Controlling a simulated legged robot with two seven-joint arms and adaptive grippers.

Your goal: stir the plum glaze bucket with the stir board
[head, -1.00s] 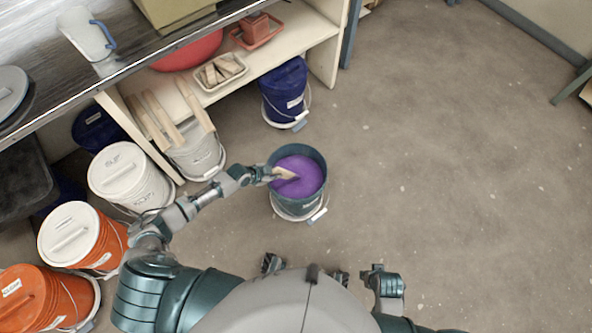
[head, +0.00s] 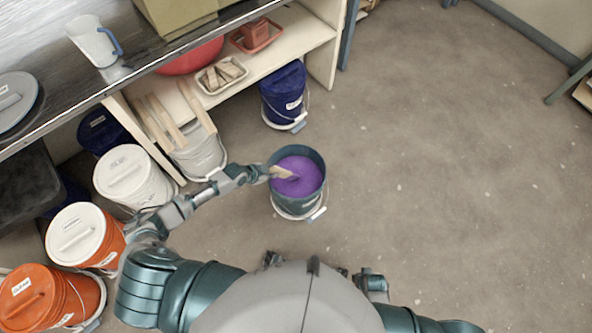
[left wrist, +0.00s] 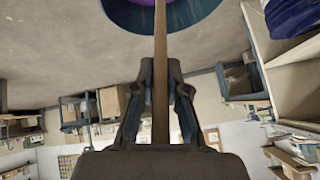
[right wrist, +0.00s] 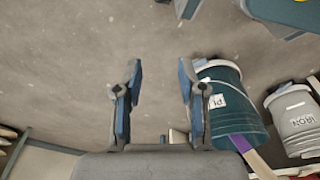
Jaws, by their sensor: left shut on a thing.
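The plum glaze bucket (head: 296,207) is dark teal, open and full of purple glaze (head: 310,178), standing on the floor right of the shelf. My left gripper (head: 262,173) is at its left rim, shut on the wooden stir board (head: 282,173). The board slants into the bucket; its lower end is hidden. In the left wrist view the board (left wrist: 160,90) runs between the fingers towards the bucket rim (left wrist: 125,22). The right wrist view shows the bucket (right wrist: 228,95) upside down, with purple on the board (right wrist: 260,167) near its mouth. My right gripper (right wrist: 160,78) is open and empty.
A blue bucket (head: 283,97) stands behind, by the shelf (head: 290,45). The floor to the right is clear.

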